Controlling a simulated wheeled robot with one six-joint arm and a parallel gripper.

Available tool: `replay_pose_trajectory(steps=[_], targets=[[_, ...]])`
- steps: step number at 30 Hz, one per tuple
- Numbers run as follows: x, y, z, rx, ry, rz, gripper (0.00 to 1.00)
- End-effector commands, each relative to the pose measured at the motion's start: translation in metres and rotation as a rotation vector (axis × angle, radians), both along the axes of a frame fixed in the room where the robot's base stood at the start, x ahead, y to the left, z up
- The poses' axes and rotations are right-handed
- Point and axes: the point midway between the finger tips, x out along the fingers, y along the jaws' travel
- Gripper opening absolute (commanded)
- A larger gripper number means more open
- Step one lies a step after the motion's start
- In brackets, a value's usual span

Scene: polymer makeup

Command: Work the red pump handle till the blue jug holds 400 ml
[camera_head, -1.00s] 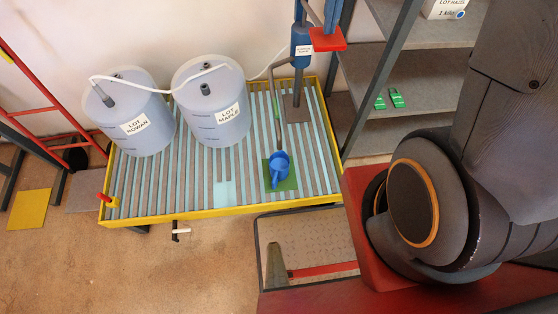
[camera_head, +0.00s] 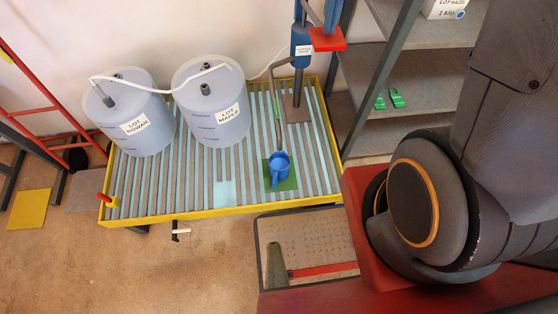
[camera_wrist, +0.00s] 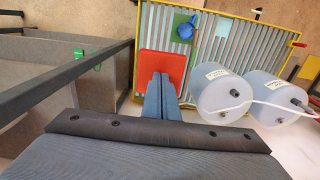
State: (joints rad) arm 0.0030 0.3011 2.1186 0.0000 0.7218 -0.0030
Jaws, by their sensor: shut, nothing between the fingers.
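The red pump handle (camera_head: 327,40) is a flat red pad beside the blue pump body (camera_head: 301,42) at the top of the head view. It shows as a red square (camera_wrist: 150,68) in the wrist view. My gripper (camera_wrist: 160,80) is shut and empty, its blue-grey fingertips over the handle; I cannot tell whether they touch it. The blue jug (camera_head: 279,168) stands upright on a green patch of the slatted bench, below the pump's bent grey spout (camera_head: 272,105). It also shows in the wrist view (camera_wrist: 187,28). Its liquid level is unreadable.
Two translucent drums, Rowan (camera_head: 133,128) and Maple (camera_head: 212,110), stand on the yellow-edged bench (camera_head: 180,216), joined by a white hose. Grey shelving (camera_head: 395,75) with green clips stands close right of the pump. A red ladder-like frame (camera_head: 45,110) stands at left.

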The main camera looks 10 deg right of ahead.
Motion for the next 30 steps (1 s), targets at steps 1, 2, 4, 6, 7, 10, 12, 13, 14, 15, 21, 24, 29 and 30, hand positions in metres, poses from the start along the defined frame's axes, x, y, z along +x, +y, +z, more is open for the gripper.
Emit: replay_pose_trajectory(steps=[1, 2, 4, 6, 7, 10, 12, 13, 14, 15, 21, 24, 29, 30], targets=[[0.000, 0.000, 0.000, 0.000, 0.000, 0.000, 0.00], [0.000, 0.000, 0.000, 0.000, 0.000, 0.000, 0.00], [0.000, 0.000, -0.002, 0.000, 0.000, 0.000, 0.00], [0.000, 0.000, -0.005, 0.000, 0.001, 0.000, 0.00], [0.000, 0.000, -0.007, 0.000, 0.001, 0.000, 0.00], [0.000, 0.000, -0.011, 0.000, 0.002, 0.000, 0.00], [0.000, 0.000, -0.015, 0.000, 0.002, 0.000, 0.00], [0.000, 0.000, -0.016, 0.000, 0.002, 0.000, 0.00], [0.000, 0.000, -0.017, 0.000, 0.001, 0.000, 0.00], [0.000, 0.000, -0.019, 0.000, 0.001, 0.000, 0.00], [0.001, 0.000, -0.028, 0.000, -0.001, 0.000, 0.00], [0.000, 0.000, -0.032, 0.000, 0.000, 0.000, 0.00], [0.000, 0.000, -0.040, 0.000, 0.000, 0.000, 0.00], [0.000, 0.000, -0.042, 0.000, 0.000, 0.000, 0.00]])
